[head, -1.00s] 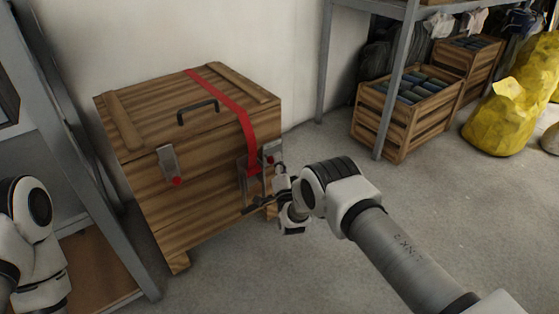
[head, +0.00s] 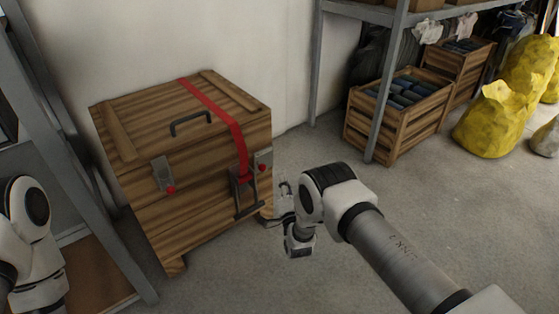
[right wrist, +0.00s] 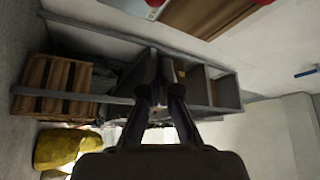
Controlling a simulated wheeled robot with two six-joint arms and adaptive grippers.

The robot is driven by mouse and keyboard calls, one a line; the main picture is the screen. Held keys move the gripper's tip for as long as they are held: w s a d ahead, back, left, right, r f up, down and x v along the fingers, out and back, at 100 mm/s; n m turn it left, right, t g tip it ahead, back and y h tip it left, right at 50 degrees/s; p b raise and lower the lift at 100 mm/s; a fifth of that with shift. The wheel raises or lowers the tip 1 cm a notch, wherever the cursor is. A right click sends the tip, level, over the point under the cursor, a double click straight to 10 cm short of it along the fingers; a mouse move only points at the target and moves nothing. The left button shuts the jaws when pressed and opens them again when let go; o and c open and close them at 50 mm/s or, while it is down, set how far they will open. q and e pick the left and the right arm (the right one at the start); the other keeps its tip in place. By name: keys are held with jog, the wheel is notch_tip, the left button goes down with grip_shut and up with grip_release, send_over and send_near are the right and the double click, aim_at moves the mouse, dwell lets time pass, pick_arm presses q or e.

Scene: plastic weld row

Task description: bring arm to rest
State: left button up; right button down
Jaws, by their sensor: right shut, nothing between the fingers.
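My right gripper (head: 283,198) is shut and empty, just right of the wooden chest (head: 200,225) and partly hidden by its own wrist. In the right wrist view its two dark fingers (right wrist: 162,88) point away from the camera. The chest is closed, with a red strap (head: 222,108) over its lid running down to a dark metal buckle (head: 245,190) on the front. A latch with a red knob (head: 163,175) sits to the left, and another (head: 263,160) to the right of the strap. My left arm shows at the left edge; its gripper is out of view.
A grey shelf frame (head: 75,175) stands close left of the chest. Behind to the right are a shelf post (head: 388,95), wooden crates (head: 395,135) and yellow sacks (head: 490,125). The floor (head: 450,220) right of my right arm is clear.

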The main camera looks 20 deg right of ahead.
pick_arm(q)
jog(key=shift+r, duration=0.55)
pick_arm(e)
jog(key=v, duration=0.2)
jog(key=shift+s+f, duration=0.15)
jog(key=shift+s, duration=0.15)
